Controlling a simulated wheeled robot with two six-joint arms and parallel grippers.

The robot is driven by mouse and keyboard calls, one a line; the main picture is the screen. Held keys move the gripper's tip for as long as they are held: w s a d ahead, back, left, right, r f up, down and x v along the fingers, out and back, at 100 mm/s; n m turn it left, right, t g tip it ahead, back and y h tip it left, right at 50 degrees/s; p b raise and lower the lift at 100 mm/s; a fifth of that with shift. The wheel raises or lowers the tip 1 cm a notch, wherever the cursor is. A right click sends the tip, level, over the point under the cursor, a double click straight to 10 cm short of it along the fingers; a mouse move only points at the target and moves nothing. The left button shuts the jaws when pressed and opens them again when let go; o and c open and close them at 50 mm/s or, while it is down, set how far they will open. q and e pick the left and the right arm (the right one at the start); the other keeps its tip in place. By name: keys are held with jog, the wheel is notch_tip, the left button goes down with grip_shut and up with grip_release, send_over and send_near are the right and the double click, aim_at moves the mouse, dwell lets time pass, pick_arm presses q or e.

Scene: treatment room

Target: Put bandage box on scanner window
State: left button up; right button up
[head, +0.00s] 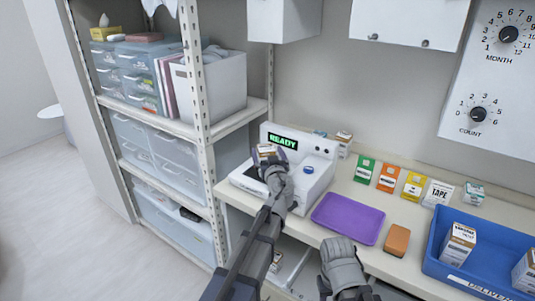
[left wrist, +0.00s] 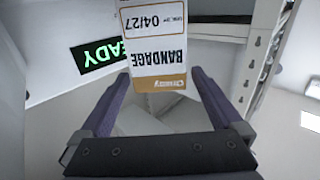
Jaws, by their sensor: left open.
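The bandage box (head: 267,151), white and tan, shows at the tip of my left gripper (head: 273,166), over the scanner. In the left wrist view the box (left wrist: 155,45) reads "BANDAGE 04/27" upside down. The open fingers of the left gripper (left wrist: 160,78) stand on either side of its near end. I cannot tell if they touch it. The white scanner (head: 311,172) has a green "READY" display (head: 282,141). Its dark window (head: 252,176) is partly hidden by my gripper. My right gripper (head: 341,264) is low in the middle, its fingers unclear.
A purple tray (head: 348,218) and a brown block (head: 397,240) lie right of the scanner. Several small packs, including a tape box (head: 437,193), stand behind. A blue bin (head: 479,270) holds cartons at right. A shelf post (head: 197,90) rises at left.

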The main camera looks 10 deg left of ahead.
pick_arm(q)
jog(key=shift+r, duration=0.1)
jog(key=shift+r+p, duration=0.25)
jog(key=shift+p, duration=0.05)
jog(key=v, duration=1.2)
jog(key=shift+f, duration=0.1)
jog(key=shift+c, duration=0.4)
dwell(1.0)
